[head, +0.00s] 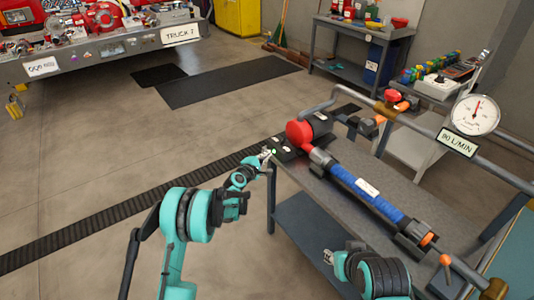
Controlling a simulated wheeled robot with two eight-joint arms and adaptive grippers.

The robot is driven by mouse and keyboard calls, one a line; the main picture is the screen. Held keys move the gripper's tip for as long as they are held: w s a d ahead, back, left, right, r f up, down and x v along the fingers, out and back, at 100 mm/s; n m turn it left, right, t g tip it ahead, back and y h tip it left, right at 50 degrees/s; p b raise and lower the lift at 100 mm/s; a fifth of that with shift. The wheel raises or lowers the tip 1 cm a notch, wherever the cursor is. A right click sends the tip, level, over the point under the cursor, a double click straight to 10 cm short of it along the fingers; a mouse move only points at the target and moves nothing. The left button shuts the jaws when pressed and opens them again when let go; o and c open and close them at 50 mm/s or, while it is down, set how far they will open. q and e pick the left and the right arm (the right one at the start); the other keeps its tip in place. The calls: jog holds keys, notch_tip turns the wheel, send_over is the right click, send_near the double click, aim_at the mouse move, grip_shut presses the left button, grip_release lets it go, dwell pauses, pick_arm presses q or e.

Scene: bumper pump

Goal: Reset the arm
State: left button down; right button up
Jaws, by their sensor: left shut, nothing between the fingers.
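My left arm comes in from the lower left. My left gripper (266,156) is shut and empty, at the near left corner of the grey workbench (297,182), beside a small dark box (284,149) with a green light. I cannot tell whether it touches the box. My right gripper (328,257) shows small at the bottom, low over the bench's front side; its fingers are too small to read.
A red-ended pump (299,133) with a blue hose section (365,192) lies along the bench. A pipe with a gauge (475,115) and a "90 L/MIN" sign (457,142) runs behind.

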dwell(0.5)
pick_arm(q)
jog(key=s+a+r+m+g+y, duration=0.1)
jog(key=s+a+r+m+g, duration=0.2)
jog(key=s+r, duration=0.55)
jog(key=s+a+r+m+y, duration=0.1)
jog(key=s+a+r+m, duration=0.2)
jog(key=s+r+m, duration=0.45)
jog(key=s+a+f+m+g+y, duration=0.1)
jog(key=s+a+m, duration=0.1)
jog(key=s, duration=0.9)
jog(key=s+a+f+m+g+y, duration=0.1)
jog(key=s+a, duration=0.4)
jog(key=s, duration=0.7)
jog(key=s+a+f+m+g+y, duration=0.1)
jog(key=s+a+f+m+y, duration=0.1)
jog(key=s, duration=0.9)
jog(key=shift+s+a+f+m+g+y, duration=0.3)
jog(key=shift+a+f+m+y, duration=0.15)
jog(key=shift+a+m, duration=0.5)
jog(key=shift+a, duration=0.1)
